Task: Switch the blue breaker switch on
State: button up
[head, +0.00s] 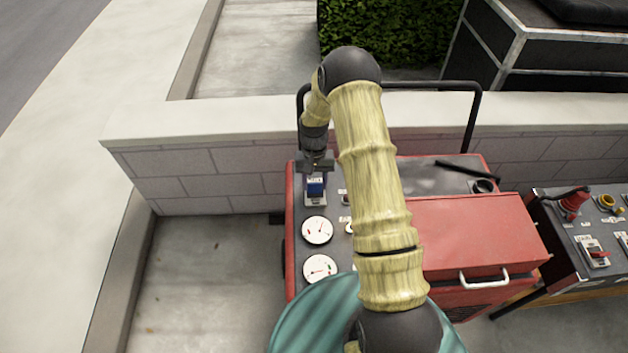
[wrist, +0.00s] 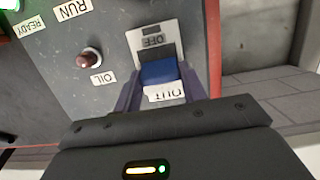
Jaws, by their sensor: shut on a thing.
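The blue breaker switch (head: 315,187) is on the dark top panel of a red machine (head: 470,235), near its left edge. My gripper (head: 316,166) is over the switch from above. In the wrist view the fingers of my gripper (wrist: 160,90) lie on both sides of the switch and are shut on it. I cannot tell for sure which position the switch is in.
Two round white gauges (head: 317,230) are below the switch. A brown indicator (wrist: 89,57) labelled OIL is beside it. A black bar (head: 473,120) rises behind the machine, before a low block wall (head: 225,170). Another control panel (head: 600,225) stands at the right.

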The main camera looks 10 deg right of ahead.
jog(key=shift+w+f+g, duration=0.15)
jog(key=shift+w+g, duration=0.2)
jog(key=shift+g, duration=0.55)
jog(key=o, duration=1)
jog(key=v, duration=0.5)
jog(key=b+v, duration=0.1)
jog(key=v, duration=1.1)
jog(key=shift+d+r, duration=0.2)
jog(key=shift+d, duration=0.15)
jog(key=shift+w, duration=0.1)
